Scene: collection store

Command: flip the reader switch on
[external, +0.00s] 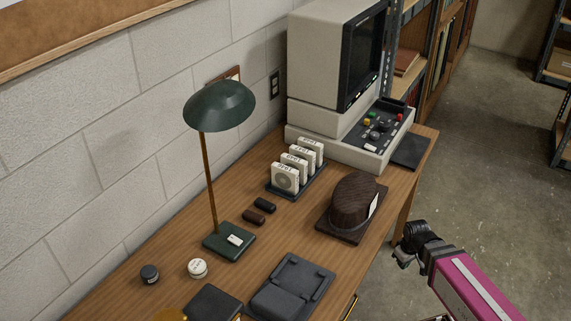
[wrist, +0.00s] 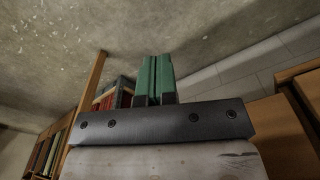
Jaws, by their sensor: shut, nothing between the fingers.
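The reader (external: 325,55) is a beige machine with a dark screen at the far end of the wooden desk. Its sloped front panel (external: 378,130) carries coloured buttons and small dark controls. The picture is too small to tell which control is the switch or how it is set. My arm's dark end (external: 414,243) is off the desk's right side, below and to the right of the reader, well apart from it. The fingers are hard to make out there. In the wrist view my gripper (wrist: 155,62) shows two green fingers side by side, shut and empty.
A desk lamp (external: 219,106), upright white boxes in a rack (external: 292,172), a brown domed object (external: 352,203) and dark trays (external: 290,285) stand on the desk (external: 165,262). A dark pad (external: 409,152) lies beside the reader.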

